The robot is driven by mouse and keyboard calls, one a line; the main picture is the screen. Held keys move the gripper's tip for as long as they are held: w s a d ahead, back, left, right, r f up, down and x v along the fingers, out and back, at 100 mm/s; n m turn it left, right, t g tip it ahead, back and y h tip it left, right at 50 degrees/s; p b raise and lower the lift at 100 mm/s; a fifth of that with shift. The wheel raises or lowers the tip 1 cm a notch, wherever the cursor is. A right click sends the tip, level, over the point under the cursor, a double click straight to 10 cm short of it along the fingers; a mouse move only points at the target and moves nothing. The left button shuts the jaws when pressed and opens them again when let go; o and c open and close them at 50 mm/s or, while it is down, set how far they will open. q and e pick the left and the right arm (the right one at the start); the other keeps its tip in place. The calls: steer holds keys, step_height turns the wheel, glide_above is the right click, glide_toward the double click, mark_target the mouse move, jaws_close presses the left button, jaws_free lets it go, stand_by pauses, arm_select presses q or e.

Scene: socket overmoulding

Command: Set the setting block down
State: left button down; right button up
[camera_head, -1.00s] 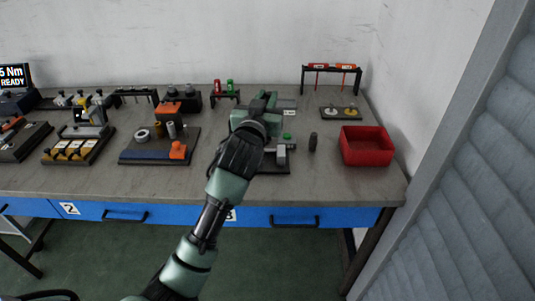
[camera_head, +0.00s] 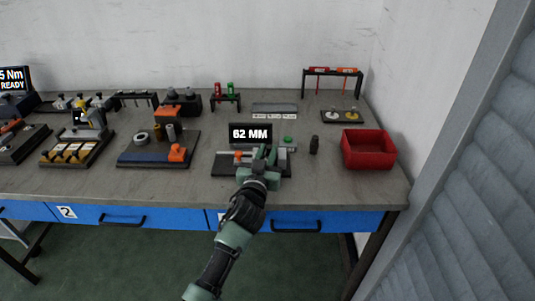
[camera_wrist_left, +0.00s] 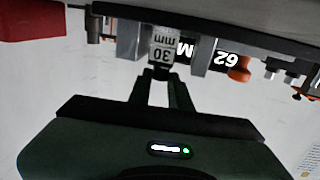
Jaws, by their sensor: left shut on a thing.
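My left gripper (camera_head: 262,158) is over the black-based measuring fixture (camera_head: 222,170), whose display (camera_head: 251,133) reads 62 MM. In the left wrist view, which shows the scene upside down, the left gripper (camera_wrist_left: 160,76) is shut on a light grey setting block (camera_wrist_left: 163,48) marked 30 mm. The block is between grey parts of the fixture; I cannot tell whether it touches them or the base. In the head view my gripper hides the block. My right gripper is not in view.
A grey rack with white labels (camera_head: 274,108) lies behind the fixture. A dark upright cylinder (camera_head: 314,145) and a red bin (camera_head: 369,150) stand to the right. Other fixtures, such as one with an orange clamp (camera_head: 177,153), stand to the left. Bare table lies between them.

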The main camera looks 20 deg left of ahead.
arm_select(q)
steer(key=c, duration=1.3)
jaws_free()
steer(key=shift+s+r, duration=0.1)
steer(key=s, duration=0.8)
steer(key=s+d, duration=0.1)
steer(key=s, duration=0.3)
